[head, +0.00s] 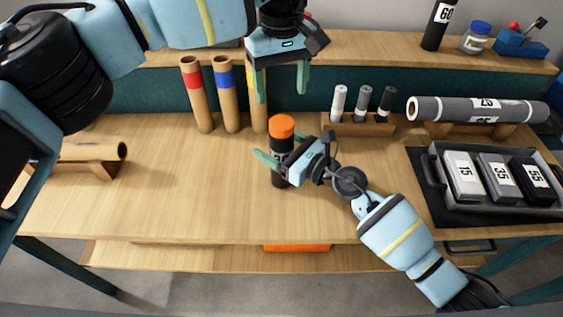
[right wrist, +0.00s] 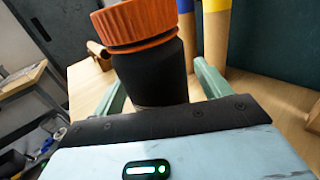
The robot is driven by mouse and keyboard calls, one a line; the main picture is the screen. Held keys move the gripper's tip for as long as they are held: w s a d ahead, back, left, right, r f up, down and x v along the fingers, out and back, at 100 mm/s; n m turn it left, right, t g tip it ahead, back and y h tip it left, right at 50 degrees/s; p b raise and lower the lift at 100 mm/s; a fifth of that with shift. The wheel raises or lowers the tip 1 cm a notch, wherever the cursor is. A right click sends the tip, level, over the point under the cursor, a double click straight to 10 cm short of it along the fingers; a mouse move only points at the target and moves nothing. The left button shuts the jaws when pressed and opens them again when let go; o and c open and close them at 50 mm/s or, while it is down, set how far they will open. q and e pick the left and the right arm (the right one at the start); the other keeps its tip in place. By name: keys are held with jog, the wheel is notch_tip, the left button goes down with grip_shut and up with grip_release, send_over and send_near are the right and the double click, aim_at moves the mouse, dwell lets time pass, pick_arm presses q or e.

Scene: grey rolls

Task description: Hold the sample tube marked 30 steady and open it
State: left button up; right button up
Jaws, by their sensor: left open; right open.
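A dark upright tube with an orange cap (head: 281,127) stands on the wooden table in the middle. Its number cannot be read in either view. In the right wrist view the tube's black body (right wrist: 150,72) stands between the green fingers of my right gripper (right wrist: 160,90). That gripper (head: 297,150) comes in from the right in the head view, with its fingers open around the body; contact cannot be told. My left gripper (head: 283,94) is open and empty, pointing down above and behind the orange cap.
Cardboard tubes with red (head: 195,95), blue (head: 226,95) and yellow bands stand behind. A wooden block (head: 350,127) holds several markers. A grey roll (head: 475,110) and a tray (head: 433,165) of numbered boxes are at right. A bottle marked 60 (head: 438,25) stands on the shelf.

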aim_at(282, 122)
jog(key=shift+a, duration=0.1)
grip_shut()
pick_arm(q)
jog(key=m, duration=0.4)
dwell(0.6)
jog(key=shift+f, duration=4)
jog(key=shift+c, duration=0.4)
